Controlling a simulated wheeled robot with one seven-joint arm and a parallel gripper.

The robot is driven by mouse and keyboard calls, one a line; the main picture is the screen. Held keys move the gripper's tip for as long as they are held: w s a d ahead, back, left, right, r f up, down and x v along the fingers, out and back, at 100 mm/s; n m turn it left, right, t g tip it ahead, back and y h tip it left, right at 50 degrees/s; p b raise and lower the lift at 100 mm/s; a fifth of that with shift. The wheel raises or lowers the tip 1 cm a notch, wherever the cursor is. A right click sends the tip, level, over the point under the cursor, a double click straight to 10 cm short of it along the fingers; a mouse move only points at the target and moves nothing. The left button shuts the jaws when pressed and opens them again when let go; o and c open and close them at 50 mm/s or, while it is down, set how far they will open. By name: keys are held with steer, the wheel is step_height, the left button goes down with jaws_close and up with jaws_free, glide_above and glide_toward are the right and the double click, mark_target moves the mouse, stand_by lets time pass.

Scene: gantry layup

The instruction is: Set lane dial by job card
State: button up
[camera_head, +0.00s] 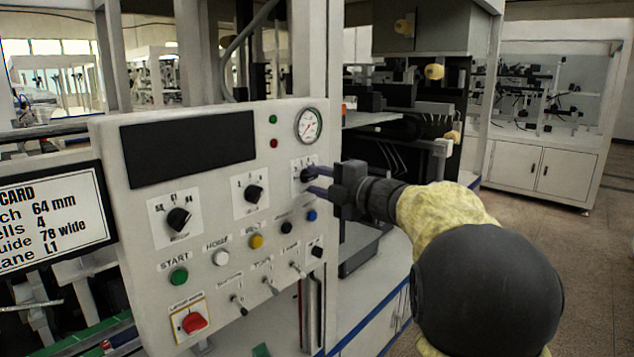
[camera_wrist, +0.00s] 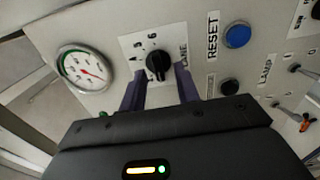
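The lane dial (camera_head: 307,174) is a black knob on a white plate at the right of the control panel. In the wrist view the dial (camera_wrist: 158,65) shows beside the word LANE, with small numerals around it; I cannot tell its setting. My gripper (camera_head: 319,180) is at the dial. In the wrist view, my gripper's (camera_wrist: 160,80) two purple fingers stand apart below the knob, one toward each side; contact is not clear. The job card (camera_head: 53,216) at the left is cut off by the frame; its bottom line reads as lane L1.
The panel (camera_head: 140,190) also carries two other black dials (camera_head: 179,218) (camera_head: 254,193), coloured buttons, toggle switches and a red rotary switch (camera_head: 194,322). A round gauge (camera_head: 309,125) sits above the lane dial. A blue button (camera_wrist: 237,36) is to its right in the wrist view.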

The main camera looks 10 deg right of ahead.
steer(key=b+v, duration=0.1)
steer(key=v, duration=1.6)
